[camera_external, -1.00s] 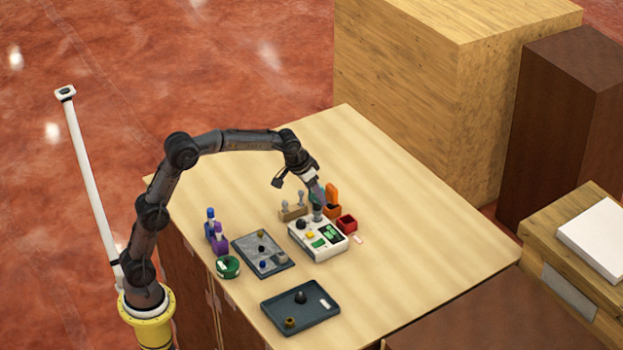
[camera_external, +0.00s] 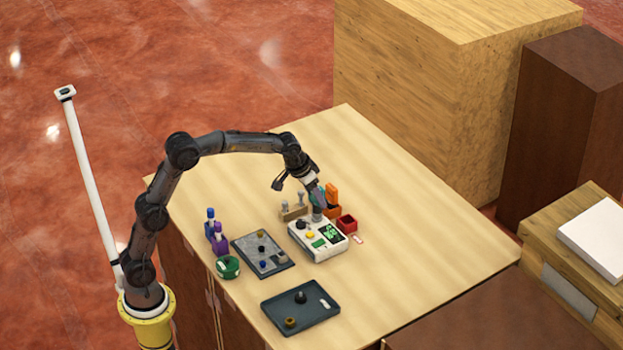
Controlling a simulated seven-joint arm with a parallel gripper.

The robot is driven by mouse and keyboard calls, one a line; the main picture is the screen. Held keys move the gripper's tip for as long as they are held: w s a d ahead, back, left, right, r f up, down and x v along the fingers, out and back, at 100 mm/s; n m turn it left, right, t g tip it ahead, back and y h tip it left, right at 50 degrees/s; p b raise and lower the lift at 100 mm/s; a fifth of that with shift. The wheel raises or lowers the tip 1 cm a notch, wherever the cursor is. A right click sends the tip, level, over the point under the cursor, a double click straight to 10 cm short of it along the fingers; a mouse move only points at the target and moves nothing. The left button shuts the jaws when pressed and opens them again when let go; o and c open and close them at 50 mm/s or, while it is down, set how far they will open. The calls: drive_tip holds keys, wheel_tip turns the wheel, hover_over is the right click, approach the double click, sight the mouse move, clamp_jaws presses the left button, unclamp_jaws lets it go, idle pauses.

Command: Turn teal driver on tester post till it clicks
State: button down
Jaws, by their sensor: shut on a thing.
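The white tester (camera_external: 326,248) stands on the table with a green-marked panel, a yellow button and a dark knob on top. A grey post (camera_external: 317,213) rises at its back edge. My gripper (camera_external: 319,203) points down right above this post. It is shut on the teal driver (camera_external: 314,190), of which only a small teal patch shows beside the fingers. The fingers hide most of the driver, and I cannot tell how its tip meets the post.
An orange holder (camera_external: 333,205) and a red bin (camera_external: 347,223) stand close right of the gripper. A wooden rack (camera_external: 292,212) with grey pegs is close left. Purple bottles (camera_external: 220,241), a green bowl (camera_external: 228,268), a grey tray (camera_external: 280,271) and a dark tray (camera_external: 277,300) lie nearer. The far table is clear.

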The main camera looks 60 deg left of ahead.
drive_tip(key=shift+f, duration=0.4)
idle(0.4)
drive_tip(key=shift+m+h, duration=0.5)
drive_tip(key=shift+m, duration=0.7)
drive_tip(key=shift+r, duration=0.1)
drive_tip(key=shift+r, duration=2.2)
